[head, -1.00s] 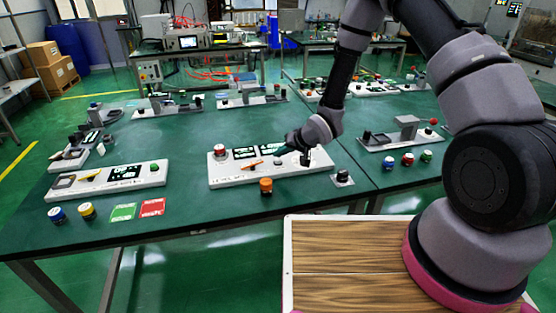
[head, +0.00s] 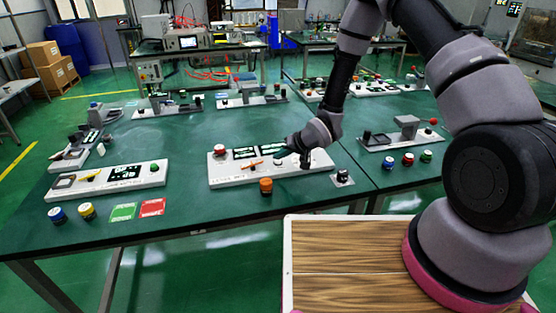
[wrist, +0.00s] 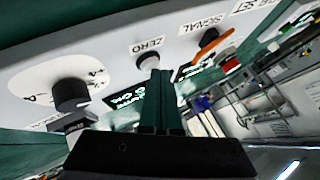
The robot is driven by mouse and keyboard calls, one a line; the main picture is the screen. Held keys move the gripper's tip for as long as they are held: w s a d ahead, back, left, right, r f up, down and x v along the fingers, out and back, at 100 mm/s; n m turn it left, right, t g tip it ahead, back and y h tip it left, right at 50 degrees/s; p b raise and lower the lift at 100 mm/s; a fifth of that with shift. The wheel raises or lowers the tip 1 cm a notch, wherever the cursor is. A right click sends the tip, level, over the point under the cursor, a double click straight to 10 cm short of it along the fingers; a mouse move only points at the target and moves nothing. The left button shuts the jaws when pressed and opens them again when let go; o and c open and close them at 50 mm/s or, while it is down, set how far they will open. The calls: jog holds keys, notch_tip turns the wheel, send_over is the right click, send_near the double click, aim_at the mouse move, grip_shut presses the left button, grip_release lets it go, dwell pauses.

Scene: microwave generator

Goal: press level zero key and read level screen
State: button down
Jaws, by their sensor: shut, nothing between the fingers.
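The white level panel (head: 225,181) lies on the green table, with two dark lit screens (head: 244,153) along its back. The pale round key under the ZERO label (wrist: 148,61) shows in the wrist view. My gripper (wrist: 158,73) is shut and empty, its dark green fingertips at the front of this key; I cannot tell whether they touch it. In the head view my gripper (head: 283,153) reaches over the panel from the right. The screens (wrist: 125,106) are partly behind the fingers in the wrist view, and their digits are too small and tilted to read.
An orange switch (wrist: 208,38) under SIGNAL and a red button (wrist: 229,63) are right of the key. A black knob (wrist: 71,94) is left. An orange button (head: 266,186) stands before the panel; a black-topped block (head: 342,178) stands to its right.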

aim_at(280, 162)
jog(key=shift+r, duration=0.95)
jog(key=shift+r, duration=2.55)
jog(key=s+d+r+m+t+h, duration=0.1)
jog(key=s+d+r+h, duration=0.15)
jog(key=d+r, duration=0.9)
jog(key=s+d+r+m+t+h, duration=0.1)
jog(key=d+r+m+h, duration=0.15)
jog(key=d+r, duration=0.9)
jog(key=s+d+r+m, duration=0.1)
jog(key=s+r, duration=0.7)
jog(key=s, duration=0.3)
jog(key=s+d+r+m, duration=0.1)
jog(key=s+d+r, duration=0.1)
jog(key=s+r, duration=0.6)
jog(key=s, duration=0.3)
jog(key=shift+s+d+g, duration=0.15)
jog(key=shift+s+g, duration=0.15)
